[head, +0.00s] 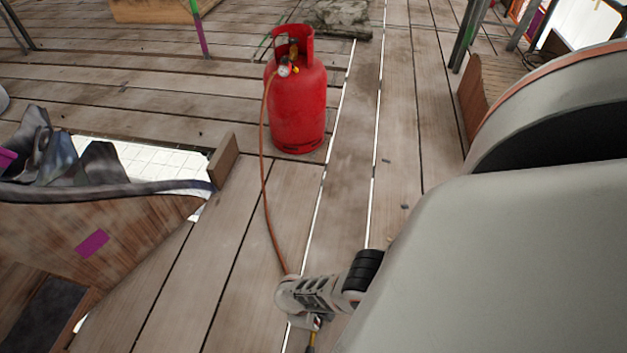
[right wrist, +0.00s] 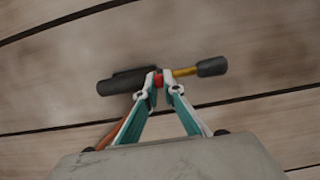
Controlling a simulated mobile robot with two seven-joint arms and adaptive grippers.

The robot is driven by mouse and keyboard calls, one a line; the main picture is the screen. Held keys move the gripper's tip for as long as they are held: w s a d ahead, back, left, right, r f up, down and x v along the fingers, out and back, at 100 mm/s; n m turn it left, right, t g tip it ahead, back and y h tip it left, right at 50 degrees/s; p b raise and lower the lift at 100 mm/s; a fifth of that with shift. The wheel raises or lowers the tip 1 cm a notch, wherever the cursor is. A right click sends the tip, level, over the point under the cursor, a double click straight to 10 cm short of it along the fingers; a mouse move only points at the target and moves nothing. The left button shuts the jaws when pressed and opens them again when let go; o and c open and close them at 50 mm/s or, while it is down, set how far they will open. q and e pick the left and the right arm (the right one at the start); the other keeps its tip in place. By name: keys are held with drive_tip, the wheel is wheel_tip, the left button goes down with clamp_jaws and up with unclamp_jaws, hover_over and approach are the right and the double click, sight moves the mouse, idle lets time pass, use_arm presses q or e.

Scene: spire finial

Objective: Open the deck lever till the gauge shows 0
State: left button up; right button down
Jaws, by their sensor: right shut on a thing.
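A red gas cylinder (head: 297,105) stands upright on the deck in the head view. A small round gauge (head: 284,71) sits near its top; its reading is too small to make out. An orange hose (head: 264,180) runs from there down to my right gripper (head: 309,320). In the right wrist view, my right gripper (right wrist: 158,86) is shut on a lever-like fitting with a black body (right wrist: 120,83), a red piece between the fingertips and a brass stem (right wrist: 184,72) ending in a black tip (right wrist: 211,67). I cannot tell whether the fitting touches the deck. My left gripper is not in view.
A wooden box-like structure (head: 120,235) with dark cloth (head: 95,165) over it stands at the left, beside a gap in the planks. Scaffold poles (head: 466,35) and a wooden block (head: 487,88) are at the right. The planks around the cylinder are mostly clear.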

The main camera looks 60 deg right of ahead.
drive_tip(key=shift+a, duration=0.1)
drive_tip(key=c, duration=2.2)
unclamp_jaws()
drive_tip(key=shift+o, duration=0.2)
